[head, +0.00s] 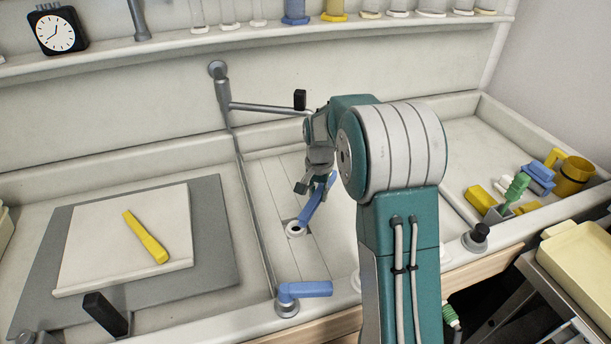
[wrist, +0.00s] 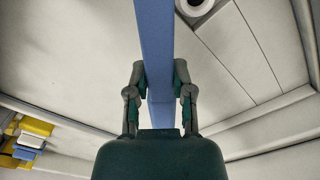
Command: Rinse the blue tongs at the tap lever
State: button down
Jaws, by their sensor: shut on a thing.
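My gripper (head: 315,183) is shut on the blue tongs (head: 311,207), above the sink basin (head: 274,186) in the middle of the counter. In the wrist view the tongs (wrist: 154,45) run as a long blue bar between my two fingers (wrist: 160,92). In the head view their lower end points down toward the round drain (head: 295,230); I cannot tell whether it touches. A blue tap lever (head: 306,289) sits on a grey base at the front edge of the sink. My arm hides part of the basin.
A grey pipe with a spout (head: 262,107) stands behind the basin. Yellow tongs (head: 146,237) lie on a white board (head: 90,250) at left. A shelf (head: 180,46) with glassware runs along the back.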

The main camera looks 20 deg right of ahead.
jog(key=shift+s+a+r, duration=0.1)
jog(key=shift+s+r, duration=0.75)
jog(key=shift+s, duration=0.25)
jog(key=shift+s+r, duration=0.85)
jog(key=shift+s, duration=0.2)
